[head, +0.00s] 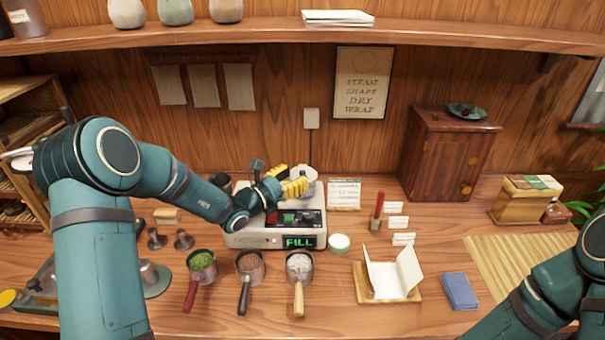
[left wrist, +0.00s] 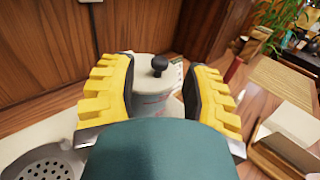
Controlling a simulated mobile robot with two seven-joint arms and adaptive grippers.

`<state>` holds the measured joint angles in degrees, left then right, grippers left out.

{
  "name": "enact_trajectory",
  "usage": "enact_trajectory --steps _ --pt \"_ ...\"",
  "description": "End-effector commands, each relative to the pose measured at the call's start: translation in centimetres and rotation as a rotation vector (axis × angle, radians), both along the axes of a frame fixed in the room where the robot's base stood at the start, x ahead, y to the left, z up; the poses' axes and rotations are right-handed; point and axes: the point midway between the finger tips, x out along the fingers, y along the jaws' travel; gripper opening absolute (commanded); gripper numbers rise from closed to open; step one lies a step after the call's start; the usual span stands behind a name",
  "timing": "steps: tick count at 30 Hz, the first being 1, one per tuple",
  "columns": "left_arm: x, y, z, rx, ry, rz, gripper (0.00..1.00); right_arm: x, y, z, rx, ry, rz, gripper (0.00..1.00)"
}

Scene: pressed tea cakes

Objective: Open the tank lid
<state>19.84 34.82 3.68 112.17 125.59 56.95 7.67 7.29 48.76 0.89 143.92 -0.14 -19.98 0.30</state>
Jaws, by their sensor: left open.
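The tank (head: 307,174) is a small pale cylinder on the right rear of the steamer machine (head: 275,240), whose display reads FILL. In the left wrist view, the tank (left wrist: 155,103) has reddish marks on its side. My right gripper is out of view.
Three handled cups stand in front of the machine, including one with green leaves (head: 201,262). A perforated steel plate (left wrist: 45,163) lies below the left finger.

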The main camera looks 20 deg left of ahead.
Motion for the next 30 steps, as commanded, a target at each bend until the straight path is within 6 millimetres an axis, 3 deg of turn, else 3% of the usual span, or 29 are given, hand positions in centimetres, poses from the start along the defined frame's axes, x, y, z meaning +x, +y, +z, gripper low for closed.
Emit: enact_trajectory --steps 7,19,23,24,30 --pt "2.6 -1.5 0.0 0.0 -0.001 -0.001 0.48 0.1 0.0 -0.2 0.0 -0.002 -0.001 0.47" --pt "3.0 -1.7 0.0 0.001 0.0 0.0 0.51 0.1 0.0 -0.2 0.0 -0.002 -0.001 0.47" --pt "3.0 -1.7 0.0 0.001 0.0 0.0 0.05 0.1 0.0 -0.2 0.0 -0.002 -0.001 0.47" --pt "3.0 -1.7 0.0 0.001 0.0 0.0 0.0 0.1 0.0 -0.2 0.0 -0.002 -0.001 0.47" --pt "3.0 -1.7 0.0 0.001 0.0 -0.001 0.0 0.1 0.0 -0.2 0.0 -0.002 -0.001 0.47"
